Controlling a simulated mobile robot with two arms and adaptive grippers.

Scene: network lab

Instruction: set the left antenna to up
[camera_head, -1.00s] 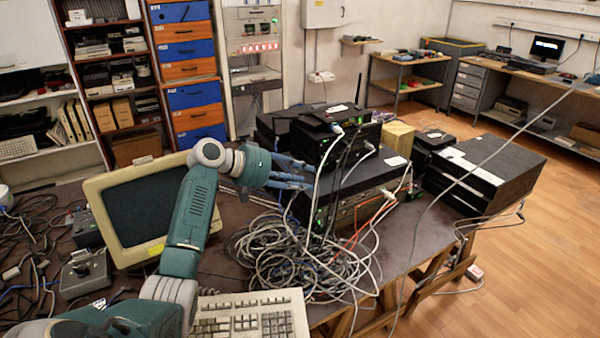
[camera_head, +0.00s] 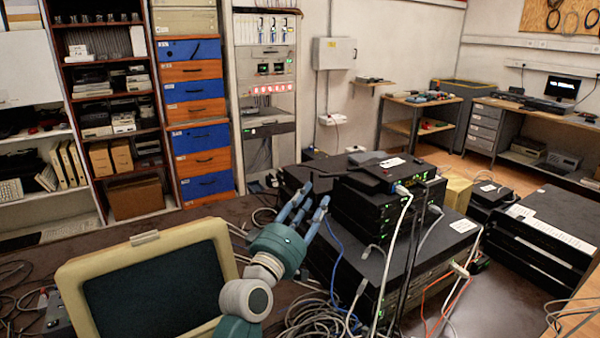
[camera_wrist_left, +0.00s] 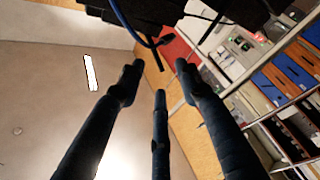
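A flat black router (camera_head: 358,177) lies on top of a stack of black network boxes, with a white label and a cable at its right end. My right gripper is out of view.
The black boxes (camera_head: 345,250) carry white, blue and orange cables on their front and sides. A beige monitor (camera_head: 150,245) stands at the lower left. More black boxes (camera_head: 545,235) sit at the right. Drawers and shelves stand behind the table.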

